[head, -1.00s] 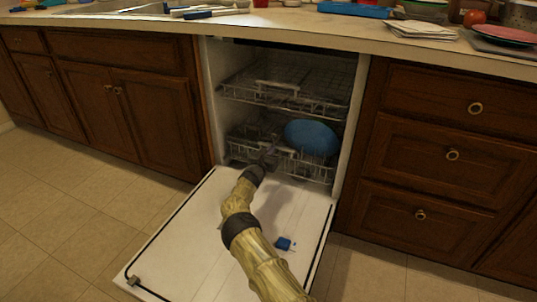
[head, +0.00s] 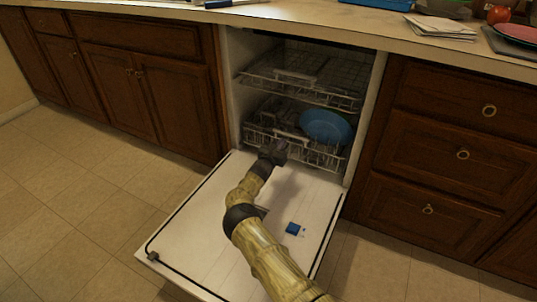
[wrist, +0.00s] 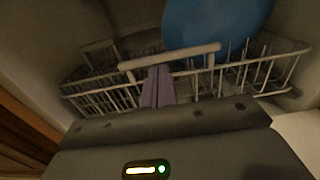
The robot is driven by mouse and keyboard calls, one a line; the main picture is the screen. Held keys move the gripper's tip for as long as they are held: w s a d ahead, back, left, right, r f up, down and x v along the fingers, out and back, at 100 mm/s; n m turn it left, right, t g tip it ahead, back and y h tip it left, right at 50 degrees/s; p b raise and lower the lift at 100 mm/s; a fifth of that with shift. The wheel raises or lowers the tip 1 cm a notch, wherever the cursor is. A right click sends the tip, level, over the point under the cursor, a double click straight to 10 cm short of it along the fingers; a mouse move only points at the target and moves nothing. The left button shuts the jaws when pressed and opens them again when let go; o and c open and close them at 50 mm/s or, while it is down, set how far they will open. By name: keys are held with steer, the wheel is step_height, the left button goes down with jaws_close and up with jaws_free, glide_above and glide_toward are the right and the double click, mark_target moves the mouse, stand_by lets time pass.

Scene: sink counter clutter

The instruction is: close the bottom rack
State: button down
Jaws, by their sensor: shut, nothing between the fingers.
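The bottom rack (head: 262,134) of the dishwasher sits low inside the cavity, with its front near the door hinge. A blue plate (head: 327,127) stands tilted in its right part; it also shows in the wrist view (wrist: 215,22). My gripper (head: 276,147) is at the rack's front, its fingers partly hidden by my wrist. In the wrist view the purple-grey fingers (wrist: 157,87) are together and empty, at the rack's front handle bar (wrist: 170,56). I cannot tell whether they touch it.
The top rack (head: 304,84) is inside the cavity above. The dishwasher door (head: 200,222) lies open and flat under my arm, with a small blue detergent block (head: 293,229) on it. Wooden drawers (head: 447,155) stand at the right. The counter (head: 330,28) runs above.

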steer(key=p+v, duration=0.4)
steer(key=v, duration=0.5)
steer(key=shift+s, duration=0.35)
steer(key=shift+a, duration=0.1)
